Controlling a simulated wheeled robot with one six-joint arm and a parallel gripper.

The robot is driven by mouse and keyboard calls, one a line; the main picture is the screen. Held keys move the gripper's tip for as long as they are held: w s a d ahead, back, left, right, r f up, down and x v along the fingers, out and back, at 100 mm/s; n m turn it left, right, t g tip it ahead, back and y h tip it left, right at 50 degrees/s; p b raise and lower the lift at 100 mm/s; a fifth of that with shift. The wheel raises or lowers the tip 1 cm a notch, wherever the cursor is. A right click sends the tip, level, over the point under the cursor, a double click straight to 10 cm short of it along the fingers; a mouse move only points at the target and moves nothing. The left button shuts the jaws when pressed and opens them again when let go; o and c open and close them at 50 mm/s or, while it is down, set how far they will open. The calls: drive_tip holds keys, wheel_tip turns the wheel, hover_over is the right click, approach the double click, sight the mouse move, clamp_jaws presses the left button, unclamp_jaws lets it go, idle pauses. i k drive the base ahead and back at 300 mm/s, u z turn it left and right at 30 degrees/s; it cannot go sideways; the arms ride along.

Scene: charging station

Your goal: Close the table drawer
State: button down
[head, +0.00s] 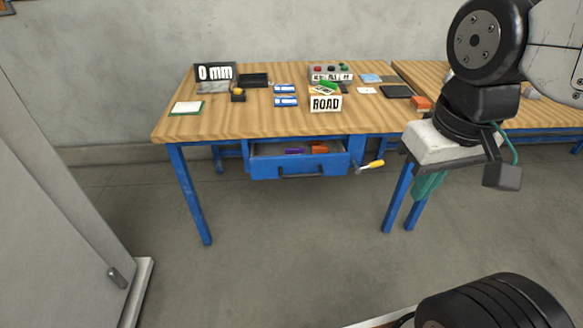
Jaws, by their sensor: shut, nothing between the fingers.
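The table (175,131) has a wooden top and blue legs. Its blue drawer (310,169) hangs under the front edge and is pulled out. A dark handle (302,176) is on the drawer's front. Purple and orange items (319,149) show inside the drawer. My gripper (425,190) is at the right, with teal fingers pointing down. It is shut and empty, and it appears in front of the table's right leg, right of the drawer and apart from it.
A crank with a yellow handle (375,164) sticks out right of the drawer. The tabletop holds a ROAD sign (326,104), a 0 mm display (215,72) and a button box (331,69). A grey cabinet (55,200) stands at the left. The floor before the table is clear.

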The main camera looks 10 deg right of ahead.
sight(267, 160)
drive_tip(key=z, duration=0.25)
drive_tip(key=k, duration=0.2)
drive_tip(key=u, duration=0.95)
drive_tip(key=i, duration=0.8)
drive_tip(key=z, duration=0.45)
